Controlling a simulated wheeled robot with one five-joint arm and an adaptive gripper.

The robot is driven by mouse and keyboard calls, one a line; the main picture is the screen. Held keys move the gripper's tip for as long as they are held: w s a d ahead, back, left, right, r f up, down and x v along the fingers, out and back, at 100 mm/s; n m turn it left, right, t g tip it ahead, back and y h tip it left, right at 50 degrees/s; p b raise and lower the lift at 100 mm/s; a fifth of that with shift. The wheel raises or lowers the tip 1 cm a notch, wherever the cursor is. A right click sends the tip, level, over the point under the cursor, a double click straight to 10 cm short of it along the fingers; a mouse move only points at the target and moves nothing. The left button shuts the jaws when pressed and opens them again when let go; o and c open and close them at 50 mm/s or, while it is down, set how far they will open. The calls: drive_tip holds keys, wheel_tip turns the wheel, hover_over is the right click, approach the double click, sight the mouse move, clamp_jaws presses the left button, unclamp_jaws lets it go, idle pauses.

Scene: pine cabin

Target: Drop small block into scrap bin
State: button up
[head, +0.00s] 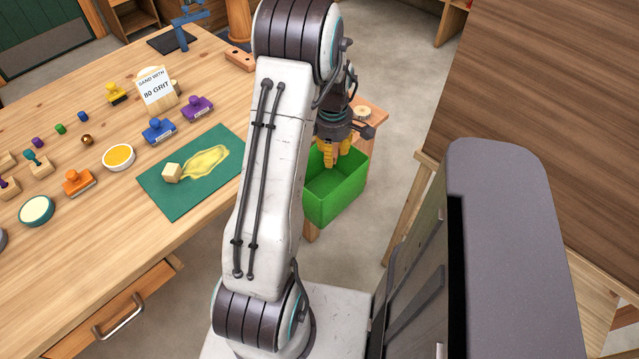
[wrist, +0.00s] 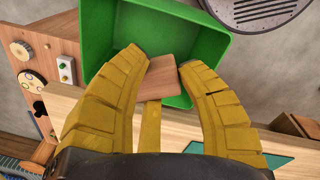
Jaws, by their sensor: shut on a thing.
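My gripper (head: 332,158), with yellow fingers, hangs over the open green scrap bin (head: 322,203), its tips around rim height. In the wrist view my gripper (wrist: 162,60) is shut on a small reddish-brown wooden block (wrist: 162,80), held between the fingertips. The inside of the green bin (wrist: 205,40) shows behind and below the block. The block cannot be made out in the head view, where the fingers and arm cover it. The bin floor is partly hidden by the block and fingers.
A wooden panel (head: 530,90) rises at right.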

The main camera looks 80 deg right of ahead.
drive_tip(key=shift+s+d+f, duration=0.1)
drive_tip(key=shift+d, duration=0.85)
drive_tip(key=shift+m, duration=0.3)
wheel_tip(320, 180, down, 6)
drive_tip(key=b, duration=0.2)
drive_tip(key=shift+b, duration=0.4)
drive_tip(key=o, duration=0.9)
drive_tip(key=shift+o, duration=0.2)
drive_tip(key=shift+r, duration=0.25)
drive_tip(key=r, duration=1.1)
drive_tip(key=shift+a+r, duration=0.3)
drive_tip(key=shift+r, duration=0.05)
